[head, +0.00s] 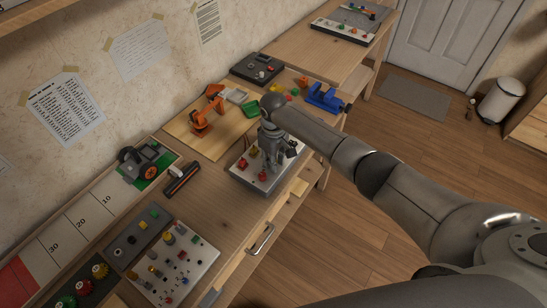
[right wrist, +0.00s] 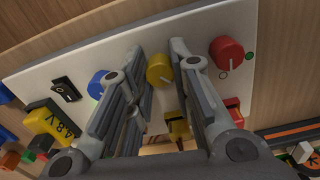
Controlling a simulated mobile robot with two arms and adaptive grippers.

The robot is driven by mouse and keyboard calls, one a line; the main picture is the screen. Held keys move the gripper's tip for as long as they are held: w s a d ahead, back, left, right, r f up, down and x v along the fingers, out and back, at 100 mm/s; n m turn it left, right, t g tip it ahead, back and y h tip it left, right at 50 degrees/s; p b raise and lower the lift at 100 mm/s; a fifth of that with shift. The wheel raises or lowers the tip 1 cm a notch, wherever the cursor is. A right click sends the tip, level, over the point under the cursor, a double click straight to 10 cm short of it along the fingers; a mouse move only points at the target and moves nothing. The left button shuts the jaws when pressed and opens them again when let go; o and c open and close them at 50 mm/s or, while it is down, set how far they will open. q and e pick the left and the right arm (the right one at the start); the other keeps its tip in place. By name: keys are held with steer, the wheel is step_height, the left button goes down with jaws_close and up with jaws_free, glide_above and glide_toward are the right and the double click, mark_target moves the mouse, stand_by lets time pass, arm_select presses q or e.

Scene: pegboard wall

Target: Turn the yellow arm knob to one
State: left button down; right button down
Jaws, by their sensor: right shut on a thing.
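The yellow knob (right wrist: 160,70) sits on a white panel (right wrist: 195,28), between the two fingers of my right gripper (right wrist: 158,58). The fingers are closed in on its sides, and I take it as held. A pale pointer mark shows on the knob, but I cannot read its setting. On the same panel, a blue knob (right wrist: 99,84) is left of the yellow one, partly behind a finger, and a red knob (right wrist: 227,53) is right of it. In the head view my right gripper (head: 270,165) points down over the panel and hides the yellow knob. My left gripper is not in view.
A black rocker switch (right wrist: 66,90) and a yellow 4.8 V meter (right wrist: 50,121) are on the panel's left. In the head view, an orange toy arm (head: 208,115), a blue vise (head: 323,98) and another knob panel (head: 172,265) surround the workspace. Bare bench lies left of the gripper.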

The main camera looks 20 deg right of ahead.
steer(key=m+p, duration=0.2)
steer(key=m, duration=0.1)
steer(key=shift+r+p, duration=0.2)
steer(key=shift+p, duration=0.15)
steer(key=m+p, duration=0.2)
steer(key=m, duration=0.2)
steer(key=shift+m+p, duration=0.3)
steer(key=shift+m, duration=0.1)
steer(key=m+p, duration=0.1)
steer(key=m, duration=0.3)
steer(key=shift+f+m+p, duration=0.1)
steer(key=shift+m+p, duration=0.2)
steer(key=shift+p, duration=0.05)
steer(key=shift+m+p, duration=0.5)
steer(key=shift+m, duration=1.7)
steer(key=shift+f, duration=0.1)
steer(key=c, duration=1.3)
jaws_free()
steer(key=shift+o, duration=0.2)
